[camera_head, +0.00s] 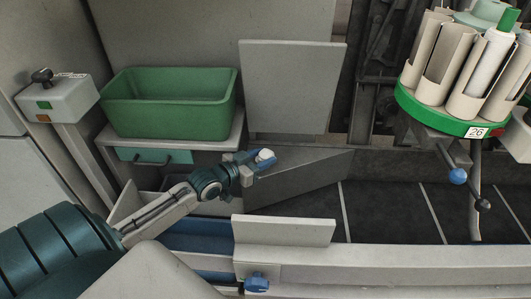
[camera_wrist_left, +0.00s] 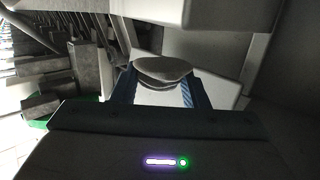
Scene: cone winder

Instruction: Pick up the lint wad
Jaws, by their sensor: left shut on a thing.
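The lint wad (camera_head: 265,155) is a small whitish lump at the tip of my left gripper (camera_head: 262,160) in the head view. My right gripper is not in view.
A green bin (camera_head: 170,115) stands on a grey stand at the left. A control box (camera_head: 57,98) on a post is further left. A round green magazine (camera_head: 440,115) with pale tubes is at the upper right. A grey rail (camera_head: 400,268) crosses the front; dark floor lies behind it.

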